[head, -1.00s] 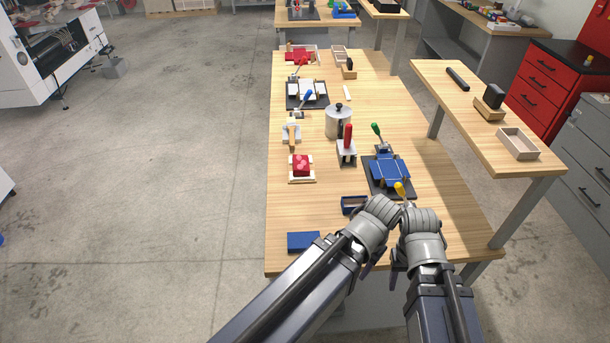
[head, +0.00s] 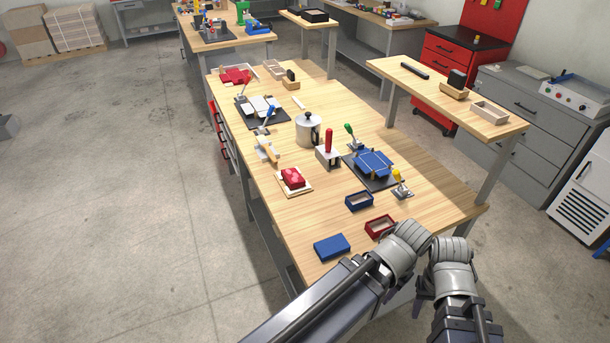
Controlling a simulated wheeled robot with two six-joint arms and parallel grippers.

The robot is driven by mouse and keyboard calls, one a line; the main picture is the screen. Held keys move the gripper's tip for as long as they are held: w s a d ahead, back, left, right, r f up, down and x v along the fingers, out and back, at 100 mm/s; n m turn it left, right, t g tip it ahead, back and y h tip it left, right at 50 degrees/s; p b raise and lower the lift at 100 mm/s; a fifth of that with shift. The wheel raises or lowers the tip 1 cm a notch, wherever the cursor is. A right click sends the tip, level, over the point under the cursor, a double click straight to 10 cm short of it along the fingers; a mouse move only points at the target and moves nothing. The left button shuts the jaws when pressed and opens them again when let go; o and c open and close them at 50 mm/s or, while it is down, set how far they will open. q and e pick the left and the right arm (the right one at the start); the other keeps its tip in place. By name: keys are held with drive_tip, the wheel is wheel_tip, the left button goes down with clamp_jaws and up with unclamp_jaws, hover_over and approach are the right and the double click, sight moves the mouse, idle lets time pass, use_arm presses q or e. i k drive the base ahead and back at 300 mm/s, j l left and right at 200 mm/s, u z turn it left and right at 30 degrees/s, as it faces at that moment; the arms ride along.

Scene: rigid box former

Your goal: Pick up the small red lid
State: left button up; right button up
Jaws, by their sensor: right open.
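A small open red box-like piece (head: 380,226) lies near the table's front right edge, just beyond my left wrist. I cannot tell whether it is a lid or a box bottom. A glossy red piece (head: 293,177) sits on a small wooden tray further left. My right gripper (head: 424,294) is open at the front edge, mostly hidden under its wrist, apart from the red pieces. My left gripper (head: 397,291) is beside it, largely hidden by its own arm; its jaws cannot be made out.
A blue forming fixture (head: 373,165), a red-handled clamp (head: 328,152) and a metal pot (head: 308,130) stand behind. A raised side shelf (head: 450,92) flanks the right.

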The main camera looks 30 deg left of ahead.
sight(292, 177)
drive_tip(key=i+j+z, duration=0.1)
drive_tip(key=j+z, duration=0.2)
drive_tip(key=j, duration=0.35)
drive_tip(key=j+z, duration=0.35)
drive_tip(key=j, duration=0.3)
